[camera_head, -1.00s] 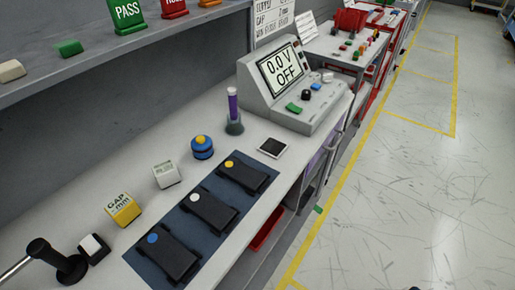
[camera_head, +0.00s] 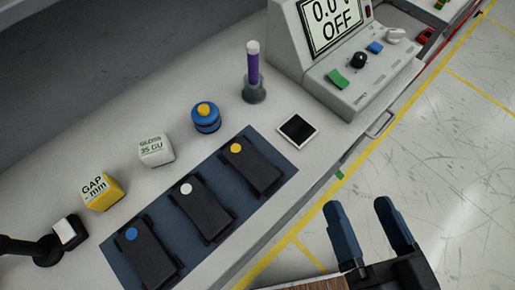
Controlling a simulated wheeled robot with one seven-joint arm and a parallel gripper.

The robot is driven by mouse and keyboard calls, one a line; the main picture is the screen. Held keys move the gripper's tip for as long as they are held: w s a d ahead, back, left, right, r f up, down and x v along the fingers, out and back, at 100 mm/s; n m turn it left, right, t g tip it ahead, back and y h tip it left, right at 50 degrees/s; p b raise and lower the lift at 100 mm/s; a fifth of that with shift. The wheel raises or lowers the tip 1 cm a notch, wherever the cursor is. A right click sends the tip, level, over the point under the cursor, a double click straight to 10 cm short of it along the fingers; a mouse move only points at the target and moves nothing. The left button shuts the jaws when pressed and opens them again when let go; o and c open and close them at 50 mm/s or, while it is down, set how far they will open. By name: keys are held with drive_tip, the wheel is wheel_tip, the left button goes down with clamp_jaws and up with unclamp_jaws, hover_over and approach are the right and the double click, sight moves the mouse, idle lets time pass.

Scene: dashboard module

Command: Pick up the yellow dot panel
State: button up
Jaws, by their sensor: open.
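The yellow dot panel (camera_head: 254,170) is a dark rectangular panel with a yellow dot at its upper left end. It lies on a dark blue mat (camera_head: 281,167) on the bench, at the mat's right end. A white dot panel (camera_head: 207,210) and a blue dot panel (camera_head: 148,259) lie beside it on the mat. My gripper (camera_head: 365,213) is at the lower right with two dark blue fingers apart. It is empty and appears over the floor beyond the bench's front edge, apart from the panels.
A white-framed black square (camera_head: 297,130) lies right of the mat. Behind stand a blue pot with yellow top (camera_head: 206,118), a purple tube in a stand (camera_head: 253,75), a gloss block (camera_head: 156,150) and a yellow gap block (camera_head: 102,191). A meter console (camera_head: 345,70) fills the upper right.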

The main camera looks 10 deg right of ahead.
drive_tip(key=w+a+r+m+t+y+b, duration=0.1)
drive_tip(key=w+a+r+y+b, duration=0.1)
drive_tip(key=w+a+r+y, duration=0.4)
drive_tip(key=w+a+r+m+t+y+b, duration=0.1)
drive_tip(key=w+a+r+y, duration=0.2)
drive_tip(key=w+a+r, duration=0.55)
drive_tip(key=w+a+r+n+g+y+b, duration=0.25)
drive_tip(key=a+r+n+g+y, duration=0.2)
drive_tip(key=a+y, duration=0.5)
drive_tip(key=s+a+n+g+h+b, duration=0.1)
drive_tip(key=s+a+n+g, duration=0.2)
drive_tip(key=a+n+g, duration=0.3)
drive_tip(key=s+a+n+g+b, duration=0.1)
drive_tip(key=s+a+n+g, duration=0.3)
drive_tip(key=a+g, duration=0.3)
drive_tip(key=m+h+b, duration=0.2)
drive_tip(key=h+b, duration=0.3)
drive_tip(key=h, duration=1.3)
hover_over(248, 160)
drive_tip(key=shift+g, duration=0.45)
drive_tip(key=f, duration=2.1)
drive_tip(key=shift+s+d+f, duration=0.1)
drive_tip(key=shift+s+f, duration=0.05)
drive_tip(key=shift+s, duration=0.05)
drive_tip(key=shift+w+f, duration=0.2)
drive_tip(key=shift+f, duration=3.6)
